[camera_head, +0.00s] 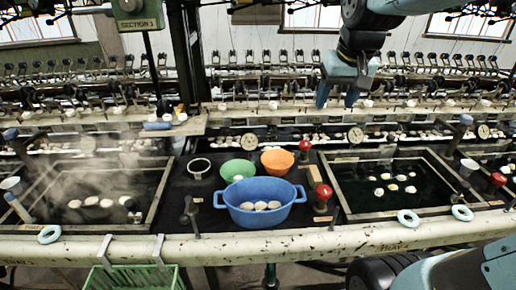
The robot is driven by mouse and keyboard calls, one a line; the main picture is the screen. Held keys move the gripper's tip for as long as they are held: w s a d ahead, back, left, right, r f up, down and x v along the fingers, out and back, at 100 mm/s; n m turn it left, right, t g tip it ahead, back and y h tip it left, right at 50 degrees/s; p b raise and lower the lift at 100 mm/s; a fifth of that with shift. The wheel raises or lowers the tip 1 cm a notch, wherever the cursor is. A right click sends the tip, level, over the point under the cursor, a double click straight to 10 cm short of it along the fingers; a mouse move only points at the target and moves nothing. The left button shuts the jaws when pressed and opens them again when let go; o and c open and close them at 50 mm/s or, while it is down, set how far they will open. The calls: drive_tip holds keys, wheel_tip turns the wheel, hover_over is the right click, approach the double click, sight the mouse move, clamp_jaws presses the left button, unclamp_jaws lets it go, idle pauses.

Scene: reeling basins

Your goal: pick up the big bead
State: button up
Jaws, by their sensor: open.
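My gripper (337,97) hangs at the upper right of centre, fingers pointing down, open with nothing between them. It is high in front of the machine rows, well above the right basin. I cannot pick out the big bead for sure. A small shelf (150,131) at the left holds a blue piece (157,126) and small orange and white things too small to name.
A blue two-handled tub (262,213) with white cocoons stands at centre, before a green bowl (238,169) and an orange bowl (277,160). Water basins lie left (150,205) and right (345,212). Red-topped valves (323,192) stand up between. A green basket (133,277) hangs in front.

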drive_tip(key=w+a+f+g, duration=0.1)
drive_tip(key=w+a+f, duration=0.2)
drive_tip(key=w, duration=0.7)
drive_tip(key=g+y, duration=0.2)
drive_tip(key=g, duration=0.1)
hover_over(261, 152)
drive_tip(key=w+d, duration=0.2)
drive_tip(key=w, duration=0.1)
wheel_tip(261, 152, down, 20)
drive_tip(key=shift+n, duration=0.3)
drive_tip(key=f, duration=0.3)
drive_tip(key=a+f, duration=0.1)
drive_tip(key=f, duration=0.4)
drive_tip(key=shift+w+a+f, duration=0.15)
drive_tip(key=shift+f, duration=0.15)
drive_tip(key=shift+a+f, duration=0.15)
drive_tip(key=shift+f, duration=1.2)
drive_tip(key=shift+a+f, duration=0.1)
drive_tip(key=shift+f, duration=1.2)
drive_tip(key=shift+c, duration=0.3)
drive_tip(key=c, duration=0.6)
